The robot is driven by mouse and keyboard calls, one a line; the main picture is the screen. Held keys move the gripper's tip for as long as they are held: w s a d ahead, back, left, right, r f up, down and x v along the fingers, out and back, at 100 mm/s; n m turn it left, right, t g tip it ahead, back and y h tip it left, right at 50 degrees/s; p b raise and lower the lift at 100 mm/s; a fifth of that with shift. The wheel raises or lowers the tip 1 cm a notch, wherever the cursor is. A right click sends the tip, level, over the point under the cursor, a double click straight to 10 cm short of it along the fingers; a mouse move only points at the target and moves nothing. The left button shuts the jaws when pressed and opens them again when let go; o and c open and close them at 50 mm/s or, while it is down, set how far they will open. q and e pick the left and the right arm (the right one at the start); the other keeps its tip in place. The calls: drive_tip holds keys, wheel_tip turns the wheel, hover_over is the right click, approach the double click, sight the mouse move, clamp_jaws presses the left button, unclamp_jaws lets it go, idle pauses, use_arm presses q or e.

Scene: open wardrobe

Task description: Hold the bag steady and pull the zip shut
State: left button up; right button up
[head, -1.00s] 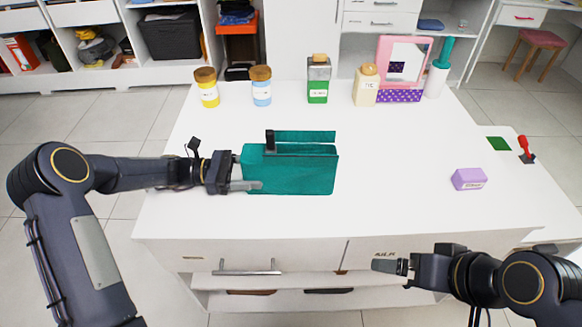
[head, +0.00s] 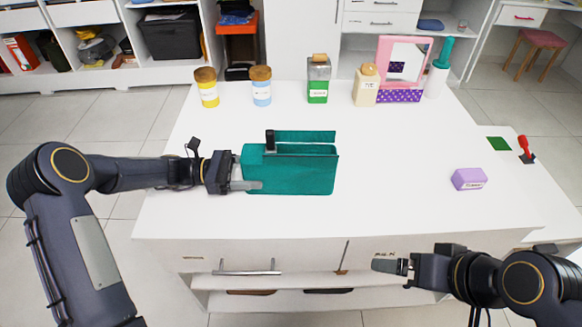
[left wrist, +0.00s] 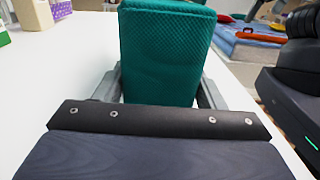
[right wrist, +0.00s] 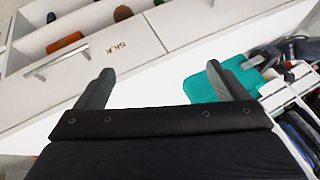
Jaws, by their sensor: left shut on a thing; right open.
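The teal bag (head: 290,175) stands upright on the white table, with a raised strip along its back top edge. A small dark piece, which looks like the zip pull (head: 270,140), stands at the left end of its top. My left gripper (head: 252,185) is shut on the bag's left end. In the left wrist view the teal bag (left wrist: 165,50) sits between both fingers. My right gripper (head: 385,266) is apart from the bag, in front of the table's front edge. In the right wrist view its fingers (right wrist: 165,88) are wide apart and empty.
Several jars and bottles, such as the green one (head: 318,80), stand along the table's back beside a pink-framed mirror (head: 403,62). A purple block (head: 468,179) lies at the right. The table (head: 390,150) is clear between the bag and this block.

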sight(259, 153)
drive_tip(key=shift+c, duration=0.3)
